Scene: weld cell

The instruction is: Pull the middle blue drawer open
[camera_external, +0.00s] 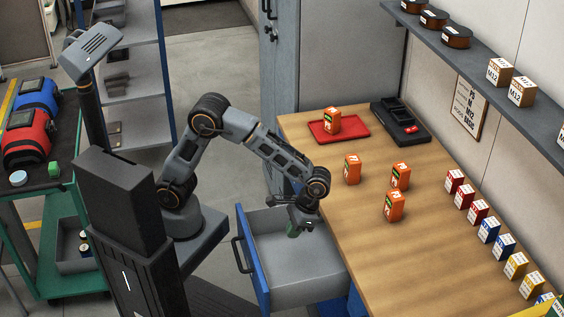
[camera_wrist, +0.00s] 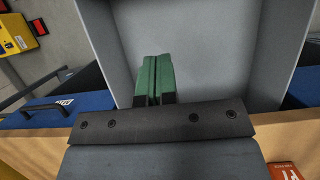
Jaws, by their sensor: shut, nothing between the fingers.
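The blue-fronted drawer (camera_external: 254,262) stands pulled out from under the workbench, with its grey tray exposed and no contents visible. Its black handle (camera_external: 240,254) is on the outer face. My gripper (camera_external: 293,233) points down over the tray near the bench edge, away from the handle. In the wrist view its green fingers (camera_wrist: 154,62) are together with nothing between them, over the grey drawer interior (camera_wrist: 205,50). Blue fronts flank the open drawer there. The left one (camera_wrist: 95,101) has a black handle (camera_wrist: 45,108). Whether the fingers touch the tray cannot be told.
The wooden workbench (camera_external: 410,235) carries several orange boxes, a red tray (camera_external: 318,131), a black organiser (camera_external: 400,122) and a row of small boxes. A grey cabinet (camera_external: 281,80) stands behind. A green cart (camera_external: 45,270) is at left. Floor is clear beyond my arm.

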